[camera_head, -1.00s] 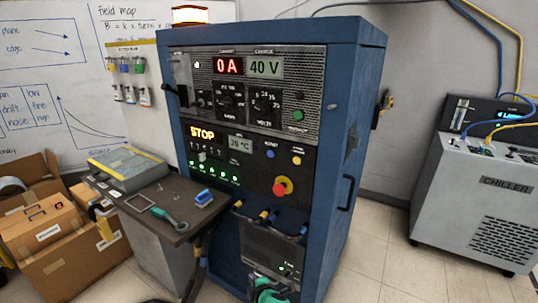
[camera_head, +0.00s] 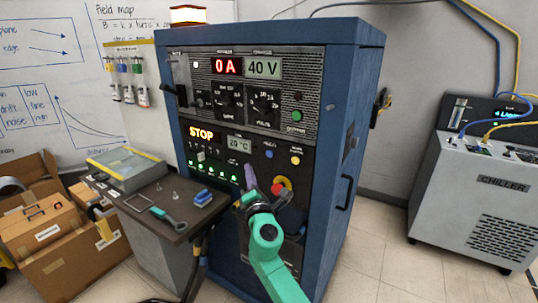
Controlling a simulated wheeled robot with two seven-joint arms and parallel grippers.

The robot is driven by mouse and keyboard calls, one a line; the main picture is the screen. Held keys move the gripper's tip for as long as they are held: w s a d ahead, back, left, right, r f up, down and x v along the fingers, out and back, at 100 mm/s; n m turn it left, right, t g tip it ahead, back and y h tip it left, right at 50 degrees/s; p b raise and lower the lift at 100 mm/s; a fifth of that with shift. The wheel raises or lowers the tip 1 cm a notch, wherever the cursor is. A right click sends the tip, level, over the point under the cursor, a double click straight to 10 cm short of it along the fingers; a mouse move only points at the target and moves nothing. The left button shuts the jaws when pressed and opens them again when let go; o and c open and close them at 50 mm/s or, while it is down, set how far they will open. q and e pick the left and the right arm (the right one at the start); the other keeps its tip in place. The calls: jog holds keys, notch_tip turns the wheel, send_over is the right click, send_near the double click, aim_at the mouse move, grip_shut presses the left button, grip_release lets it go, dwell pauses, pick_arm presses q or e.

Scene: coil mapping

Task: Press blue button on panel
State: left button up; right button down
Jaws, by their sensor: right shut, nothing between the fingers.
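The panel (camera_head: 225,145) is the dark lower front of a tall blue cabinet. The small round blue button (camera_head: 269,153) sits in its upper right part, to the right of a display reading 20 °C, and is uncovered. My right arm, green, comes up from the bottom. My right gripper (camera_head: 249,177) is shut and empty, pointing up in front of the panel, below and left of the blue button and apart from it in the picture. Its depth to the panel is hard to tell. My left gripper is not in view.
A yellow button (camera_head: 295,160) is right of the blue one. A red emergency knob on a yellow ring (camera_head: 284,184) sits close to the right of my gripper. A side table (camera_head: 182,218) with tools stands at left. A chiller (camera_head: 470,200) stands at far right.

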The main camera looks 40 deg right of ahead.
jog(key=b, duration=0.1)
send_near(265, 149)
jog(key=shift+w+d+r, duration=0.15)
jog(key=shift+w+r, duration=0.05)
jog(key=shift+w, duration=0.45)
jog(key=shift+w+d+r, duration=0.15)
jog(key=shift+w+r, duration=0.05)
jog(key=shift+w, duration=0.45)
jog(key=shift+w+d+r, duration=0.1)
jog(key=shift+w+r, duration=0.05)
jog(key=shift+w, duration=0.5)
jog(key=shift+d+b, duration=0.15)
jog(key=shift+b, duration=0.15)
dwell(0.4)
jog(key=shift+w+d, duration=0.15)
jog(key=shift+d, duration=0.1)
jog(key=shift+w+d, duration=0.1)
jog(key=shift+d, duration=0.3)
dwell(0.5)
jog(key=shift+a, duration=0.15)
jog(key=shift+s+a, duration=0.3)
jog(key=shift+a, duration=0.35)
